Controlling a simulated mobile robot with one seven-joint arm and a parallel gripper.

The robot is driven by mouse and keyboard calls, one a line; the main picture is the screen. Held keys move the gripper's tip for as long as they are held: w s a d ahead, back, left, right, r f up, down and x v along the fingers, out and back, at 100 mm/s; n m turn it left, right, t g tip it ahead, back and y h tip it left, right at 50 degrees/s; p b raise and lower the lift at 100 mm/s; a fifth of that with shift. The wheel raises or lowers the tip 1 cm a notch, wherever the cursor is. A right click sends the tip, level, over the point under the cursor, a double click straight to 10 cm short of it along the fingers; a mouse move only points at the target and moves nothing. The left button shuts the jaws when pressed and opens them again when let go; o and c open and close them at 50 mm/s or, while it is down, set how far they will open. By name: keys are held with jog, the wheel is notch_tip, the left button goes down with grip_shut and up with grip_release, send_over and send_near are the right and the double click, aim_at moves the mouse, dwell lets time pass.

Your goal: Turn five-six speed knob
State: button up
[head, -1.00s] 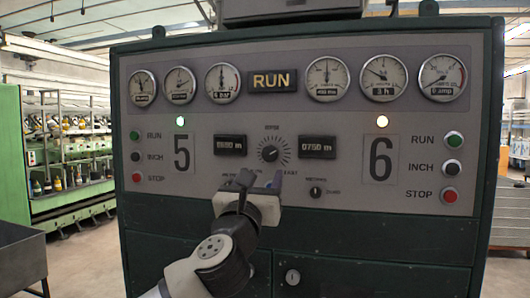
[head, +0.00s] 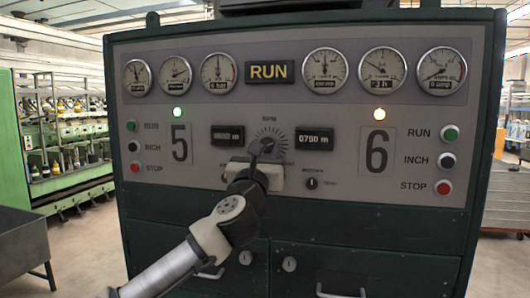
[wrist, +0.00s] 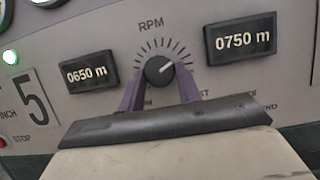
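Digital displays reading 0650 m (wrist: 89,73) and 0750 m (wrist: 240,40) flank the knob. A smaller knob (head: 312,183) is below right. Run, inch and stop buttons line both panel edges. Gauges and a RUN sign (head: 270,72) are above; drawers with handles are below.

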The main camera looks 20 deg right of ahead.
jog(key=c, duration=0.4)
